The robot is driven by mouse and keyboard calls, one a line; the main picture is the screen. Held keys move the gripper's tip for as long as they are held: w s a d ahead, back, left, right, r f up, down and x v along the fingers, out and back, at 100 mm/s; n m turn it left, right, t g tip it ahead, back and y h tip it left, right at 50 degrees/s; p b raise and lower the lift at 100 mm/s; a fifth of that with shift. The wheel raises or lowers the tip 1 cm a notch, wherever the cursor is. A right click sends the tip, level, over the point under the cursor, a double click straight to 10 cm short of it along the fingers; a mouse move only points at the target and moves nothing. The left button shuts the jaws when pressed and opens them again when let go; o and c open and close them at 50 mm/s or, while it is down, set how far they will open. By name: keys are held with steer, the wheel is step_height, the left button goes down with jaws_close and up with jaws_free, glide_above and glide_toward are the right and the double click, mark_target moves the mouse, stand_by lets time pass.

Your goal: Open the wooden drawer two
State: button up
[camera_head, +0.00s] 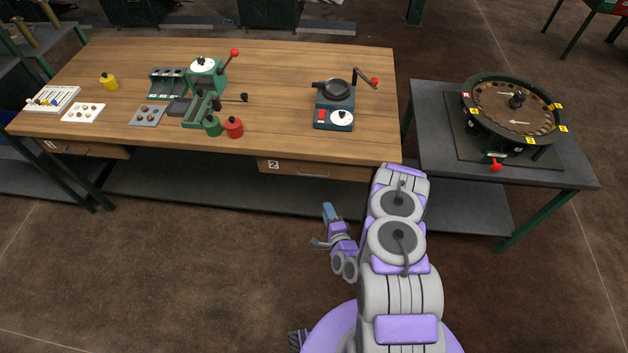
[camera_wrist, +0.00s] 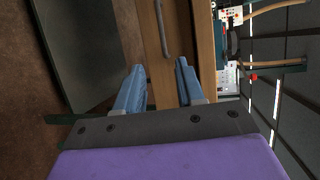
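Wooden drawer two (camera_head: 345,171), marked with a white "2" label, sits under the front edge of the workbench in the head view and looks closed. Its metal bar handle (camera_head: 313,175) is on the drawer's front. In the wrist view the wooden drawer front (camera_wrist: 150,48) lies ahead, with the handle (camera_wrist: 162,28) beyond the fingertips. My gripper (camera_head: 328,211) is below and in front of the drawer in the head view. In the wrist view my gripper (camera_wrist: 159,66) has its two blue fingers spread apart, with nothing between them. It does not touch the handle.
The wooden workbench (camera_head: 285,70) carries a green press (camera_head: 206,78), a scale-like device (camera_head: 335,100) with a crank, and small pots. Drawer one (camera_head: 85,148) is at the left. A grey side table (camera_head: 440,140) with a round carousel stands at the right. Floor in front is clear.

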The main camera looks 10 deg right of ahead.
steer(key=b+x, duration=0.4)
steer(key=x, duration=1.3)
steer(key=shift+b, duration=0.35)
steer(key=shift+w+r, duration=0.1)
steer(key=shift+w, duration=0.05)
steer(key=shift+c, duration=0.3)
jaws_close()
